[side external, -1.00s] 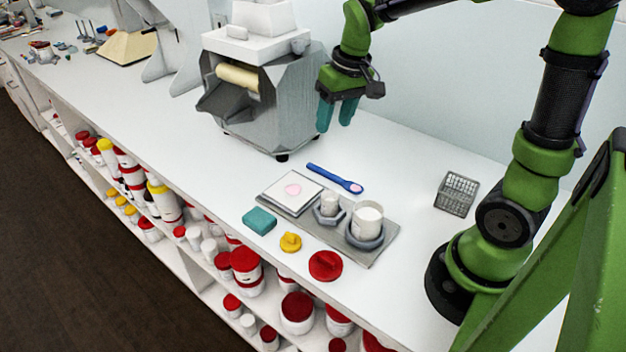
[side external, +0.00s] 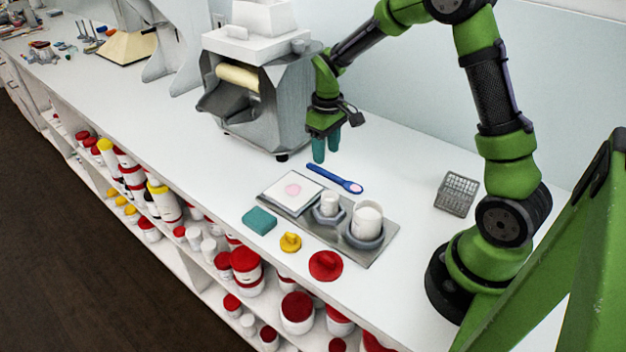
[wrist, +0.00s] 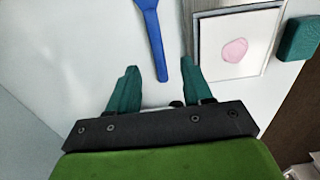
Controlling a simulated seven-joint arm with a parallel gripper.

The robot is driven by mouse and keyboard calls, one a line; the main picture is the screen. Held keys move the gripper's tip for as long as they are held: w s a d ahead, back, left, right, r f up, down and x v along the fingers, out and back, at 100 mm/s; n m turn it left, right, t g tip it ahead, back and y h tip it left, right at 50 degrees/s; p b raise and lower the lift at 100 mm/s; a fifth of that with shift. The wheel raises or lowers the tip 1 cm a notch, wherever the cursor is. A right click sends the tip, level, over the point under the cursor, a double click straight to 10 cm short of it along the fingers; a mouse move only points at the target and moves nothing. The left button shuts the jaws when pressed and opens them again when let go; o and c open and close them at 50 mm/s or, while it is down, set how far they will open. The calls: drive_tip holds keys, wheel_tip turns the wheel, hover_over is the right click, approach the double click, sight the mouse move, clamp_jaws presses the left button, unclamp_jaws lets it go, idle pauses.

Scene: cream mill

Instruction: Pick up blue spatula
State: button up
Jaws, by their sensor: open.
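The blue spatula (side external: 328,176) lies flat on the white counter, behind the white tile, with a pinkish patch on its broad end. In the wrist view its blue handle (wrist: 156,50) runs down from the top edge, its lower end between my fingertips in the picture. My gripper (side external: 326,156) points down with teal fingers, above the counter near the spatula's plain handle end. My gripper is open and empty; both fingers also show in the wrist view (wrist: 160,80). The fingers look apart from the spatula.
A teal block (side external: 259,221), yellow lid (side external: 290,242) and red lid (side external: 326,265) lie in front. A grey mill (side external: 262,125) stands behind left; a wire basket (side external: 457,194) is right.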

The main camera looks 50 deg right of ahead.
sight(325, 171)
drive_tip(key=shift+w+d+f, duration=0.1)
drive_tip(key=shift+f, duration=1.5)
drive_tip(key=shift+w+d+f, duration=0.1)
drive_tip(key=shift+f, duration=1.45)
drive_tip(key=shift+c, duration=0.2)
clamp_jaws()
